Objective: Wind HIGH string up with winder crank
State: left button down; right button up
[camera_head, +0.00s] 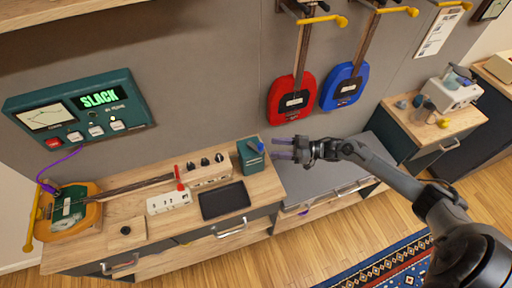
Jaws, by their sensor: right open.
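A stringed instrument with a yellow-orange body (87,217) lies on the wooden bench at the left, its neck (138,186) pointing right. Its far end meets a wood block with several dark knobs (208,172). I cannot tell which part is the winder crank or which string is HIGH. A teal wall panel (78,107) shows "SLACK" in green. My right gripper (282,148) is open and empty, just right of a teal box (250,157) with a blue piece on top. My left gripper is out of view.
A black tray (225,200) lies on the bench. A red instrument (291,98) and a blue one (343,87) hang on the wall behind my right gripper. A grey cabinet top (310,181) lies below it. A side bench (436,124) at the right holds a white machine (451,93).

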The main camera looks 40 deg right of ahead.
aim_at(255, 146)
jog(key=x, duration=0.8)
jog(key=shift+w+a+f, duration=0.1)
jog(key=shift+w+a, duration=0.05)
jog(key=shift+a, duration=0.1)
jog(key=shift+c, duration=0.3)
